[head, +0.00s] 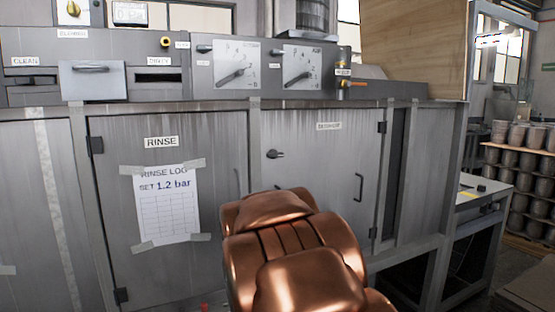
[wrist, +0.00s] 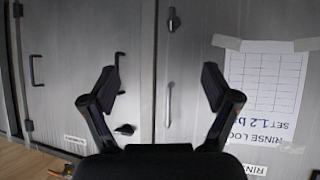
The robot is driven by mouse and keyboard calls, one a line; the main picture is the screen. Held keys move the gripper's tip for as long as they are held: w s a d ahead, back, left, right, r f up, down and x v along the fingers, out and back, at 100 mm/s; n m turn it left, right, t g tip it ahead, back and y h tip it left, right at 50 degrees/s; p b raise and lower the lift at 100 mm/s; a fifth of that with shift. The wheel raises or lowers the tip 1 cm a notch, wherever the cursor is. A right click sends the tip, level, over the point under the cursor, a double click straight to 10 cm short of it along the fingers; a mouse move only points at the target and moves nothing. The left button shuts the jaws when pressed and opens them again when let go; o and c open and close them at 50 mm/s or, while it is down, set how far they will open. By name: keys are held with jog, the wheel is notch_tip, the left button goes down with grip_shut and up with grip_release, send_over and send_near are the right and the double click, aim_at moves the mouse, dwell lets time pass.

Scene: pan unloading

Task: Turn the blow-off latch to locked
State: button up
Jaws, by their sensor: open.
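A dark lever latch (head: 275,154) sits at the upper left of the grey door (head: 312,160) in the middle of the head view. Its lever lies about level and points right. I take it as the blow-off latch; the label (head: 328,126) on that door is too blurred to read surely. The wrist view is upside down and shows the latch (wrist: 125,129) low, left of centre. My gripper (wrist: 160,85) is open and empty, its fingers wide apart in front of the cabinet doors. The latch appears near the left finger and is not held. In the head view my arm hides the gripper.
The rinse door (head: 120,190) with a taped paper log (head: 168,205) stands to the left. Two dial panels (head: 309,70) and an orange-handled valve (head: 355,83) are above the doors. A vertical handle (wrist: 168,105) sticks out between the fingers in the wrist view.

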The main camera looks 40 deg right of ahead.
jog(key=w+d+r+t+h, duration=0.1)
jog(key=w+d+r+t, duration=0.25)
jog(key=d, duration=0.35)
jog(key=w+d+r+t+h, duration=0.2)
jog(key=w+d+r, duration=0.1)
jog(key=d+r, duration=0.3)
jog(key=n+t+y, duration=0.2)
jog(key=t, duration=0.5)
send_near(277, 156)
jog(key=w, duration=0.1)
jog(key=shift+r+p+x, duration=0.2)
jog(key=shift+p+x, duration=0.85)
jog(key=shift+x, duration=3.05)
jog(key=shift+s+d, duration=0.1)
jog(key=c, duration=1.1)
